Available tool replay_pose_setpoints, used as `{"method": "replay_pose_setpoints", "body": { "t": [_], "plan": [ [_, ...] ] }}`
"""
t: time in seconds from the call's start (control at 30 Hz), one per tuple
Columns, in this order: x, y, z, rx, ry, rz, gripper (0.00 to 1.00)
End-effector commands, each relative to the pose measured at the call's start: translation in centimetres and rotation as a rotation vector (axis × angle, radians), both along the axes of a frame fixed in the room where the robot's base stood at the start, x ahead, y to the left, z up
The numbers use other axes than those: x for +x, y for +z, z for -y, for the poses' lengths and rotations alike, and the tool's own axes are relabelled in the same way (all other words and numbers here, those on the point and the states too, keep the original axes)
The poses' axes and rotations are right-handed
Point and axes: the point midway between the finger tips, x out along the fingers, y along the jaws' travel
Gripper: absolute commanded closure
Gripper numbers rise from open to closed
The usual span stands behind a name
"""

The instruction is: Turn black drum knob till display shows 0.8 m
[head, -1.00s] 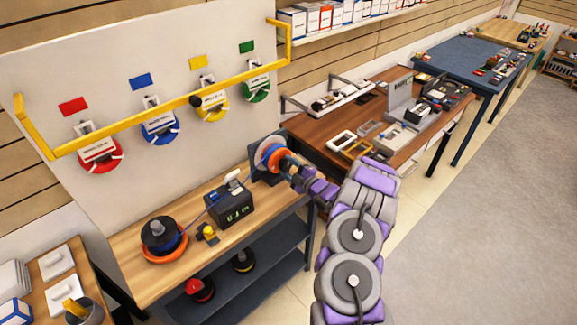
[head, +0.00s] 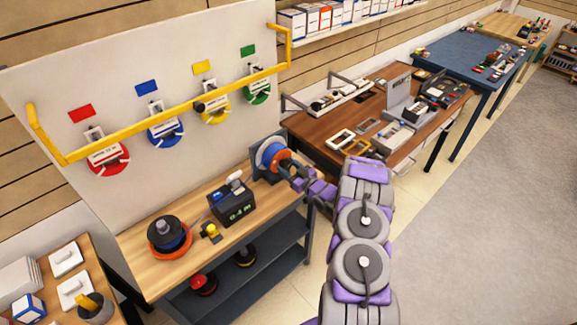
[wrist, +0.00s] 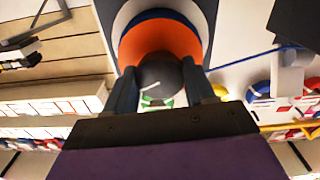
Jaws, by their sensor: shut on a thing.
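The drum (head: 268,155), with an orange face and a blue and white rim, stands on its dark mount at the right end of the wooden bench. My gripper (head: 292,170) reaches it from the right. In the wrist view my gripper (wrist: 162,82) has its two dark fingers on either side of the round black knob (wrist: 160,76), shut on it, in front of the orange face. In the head view the knob is largely hidden by my gripper. The black display box (head: 232,203) stands left of the drum, and its green digits appear to read 0.4 m.
A black spool on an orange ring (head: 170,238) and a small yellow part (head: 210,232) sit on the bench (head: 140,270). A yellow rail (head: 170,110) crosses the board behind, with coloured reels hanging below. Open grey floor (head: 480,210) lies to the right.

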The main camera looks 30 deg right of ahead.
Motion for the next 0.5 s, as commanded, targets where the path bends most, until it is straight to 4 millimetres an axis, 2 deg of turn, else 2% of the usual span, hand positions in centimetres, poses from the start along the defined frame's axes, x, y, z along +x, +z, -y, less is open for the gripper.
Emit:
{"method": "replay_pose_setpoints", "body": {
  "t": [0.5],
  "plan": [
    [-0.14,-0.29,-0.12,0.472,-0.001,-0.134,0.76]
  ]
}}
